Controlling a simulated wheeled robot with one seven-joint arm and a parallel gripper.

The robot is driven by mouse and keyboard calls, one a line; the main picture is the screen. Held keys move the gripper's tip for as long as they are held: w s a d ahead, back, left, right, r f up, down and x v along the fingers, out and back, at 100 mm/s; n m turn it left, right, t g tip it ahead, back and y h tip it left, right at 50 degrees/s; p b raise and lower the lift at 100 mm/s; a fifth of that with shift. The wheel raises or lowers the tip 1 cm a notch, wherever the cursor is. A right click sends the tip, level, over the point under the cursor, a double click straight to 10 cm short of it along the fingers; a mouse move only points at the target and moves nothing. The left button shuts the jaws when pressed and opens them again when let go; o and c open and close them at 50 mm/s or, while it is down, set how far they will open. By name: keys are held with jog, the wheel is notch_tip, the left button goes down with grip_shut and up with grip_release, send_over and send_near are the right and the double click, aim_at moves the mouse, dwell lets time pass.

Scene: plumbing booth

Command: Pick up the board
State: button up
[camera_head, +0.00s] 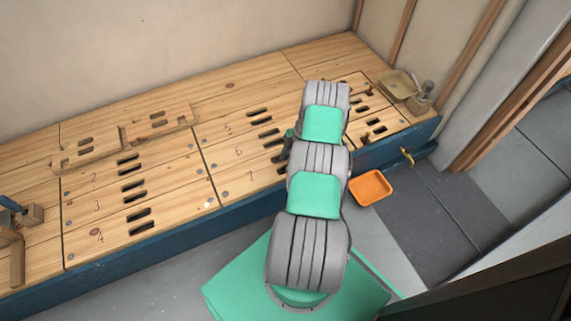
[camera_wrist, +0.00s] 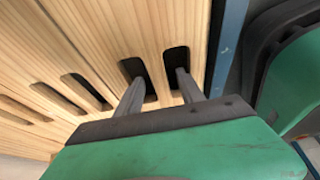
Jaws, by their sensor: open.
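Pale wooden slotted boards (camera_wrist: 150,30) fill most of the wrist view. My gripper (camera_wrist: 158,84) is open, with its two dark fingers apart. Each fingertip reaches to or into one of a pair of dark slots, with a strip of wood between them. I cannot tell how deep the tips are. In the head view, the boards lie in the wooden deck, including one marked 7 (camera_head: 232,181) at the front edge. My arm hides my gripper there and part of the deck beside this board, so I cannot tell the gripped area's number.
A blue bench side (camera_head: 160,238) runs along the front. Two loose-looking slotted pieces (camera_head: 88,153) lie on the deck at the left. An orange tray (camera_head: 371,188) sits on the floor right of my arm. A metal fitting (camera_head: 402,86) stands at the far right corner.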

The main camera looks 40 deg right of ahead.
jog(key=shift+f+b, duration=0.25)
jog(key=shift+b, duration=0.15)
jog(key=shift+c, duration=0.3)
grip_shut()
dwell(0.4)
dwell(0.9)
